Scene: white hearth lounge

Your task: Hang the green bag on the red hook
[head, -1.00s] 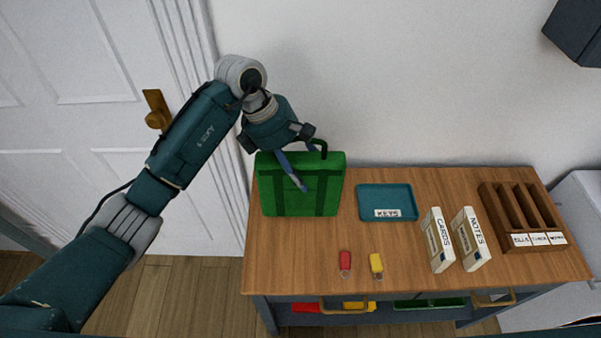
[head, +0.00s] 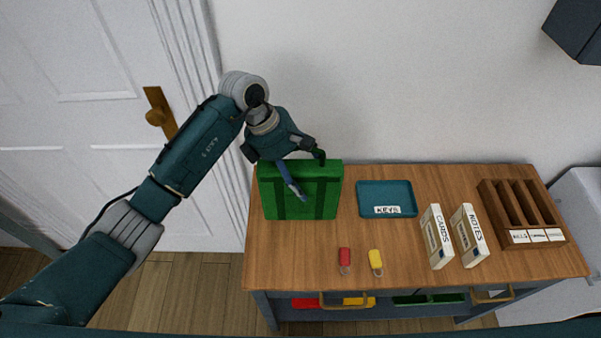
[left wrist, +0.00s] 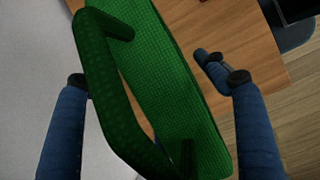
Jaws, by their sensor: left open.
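The green bag (head: 325,190) stands upright on the wooden tabletop near its left end, close to the wall. Its looped handle is mostly hidden behind my gripper in the head view. In the left wrist view the handle (left wrist: 105,85) arches up from the green top (left wrist: 165,75) of the bag and passes between my spread fingers. My left gripper (head: 308,178) is open at the bag's top edge, with one blue finger in front of the bag's face. It also shows in the left wrist view (left wrist: 148,80). My right gripper and a red hook are not in view.
A teal keys tray (head: 386,186) lies right of the bag. A red key tag (head: 344,257) and a yellow one (head: 376,259) lie in front. Cards (head: 437,237) and notes (head: 470,236) boxes and a wooden sorter (head: 528,238) stand farther right. A door (head: 85,120) is at left.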

